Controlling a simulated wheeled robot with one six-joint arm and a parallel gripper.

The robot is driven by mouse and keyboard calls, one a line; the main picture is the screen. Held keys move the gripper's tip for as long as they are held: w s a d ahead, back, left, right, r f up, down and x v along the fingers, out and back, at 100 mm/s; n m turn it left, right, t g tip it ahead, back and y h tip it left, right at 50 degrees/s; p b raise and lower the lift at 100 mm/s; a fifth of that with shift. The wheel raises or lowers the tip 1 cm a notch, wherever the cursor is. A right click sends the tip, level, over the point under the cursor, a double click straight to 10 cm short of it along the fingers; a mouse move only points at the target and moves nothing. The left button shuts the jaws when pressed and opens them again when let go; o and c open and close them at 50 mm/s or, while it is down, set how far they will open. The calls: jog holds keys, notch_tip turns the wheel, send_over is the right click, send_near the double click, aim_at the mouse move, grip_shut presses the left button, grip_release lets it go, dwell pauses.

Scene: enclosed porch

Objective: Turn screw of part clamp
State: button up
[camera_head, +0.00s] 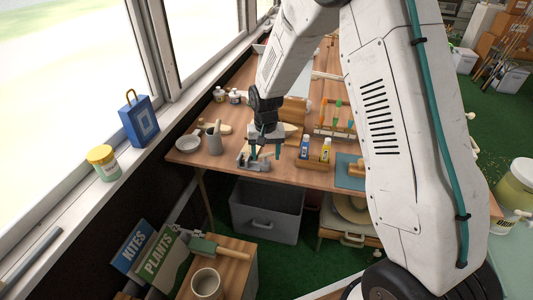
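My gripper (265,151) points down over the front edge of the wooden workbench (215,168). Its two teal fingers are apart, with a visible gap between them. A small grey metal clamp (254,162) sits on the bench right below the fingers, near the edge. The fingers overlap the clamp in this view, and I cannot tell whether they touch it. The clamp's screw is too small and too covered by the gripper to make out.
A grey cup (214,142) and a bowl (188,143) stand left of the clamp. Small bottles (305,147) in a wooden holder and a blue mat (349,180) lie to the right. A grey bin (267,210) is under the bench. The windowsill (75,195) runs along the left.

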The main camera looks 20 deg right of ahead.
aim_at(266, 154)
jog(key=o, duration=0.3)
jog(key=shift+r, duration=3.9)
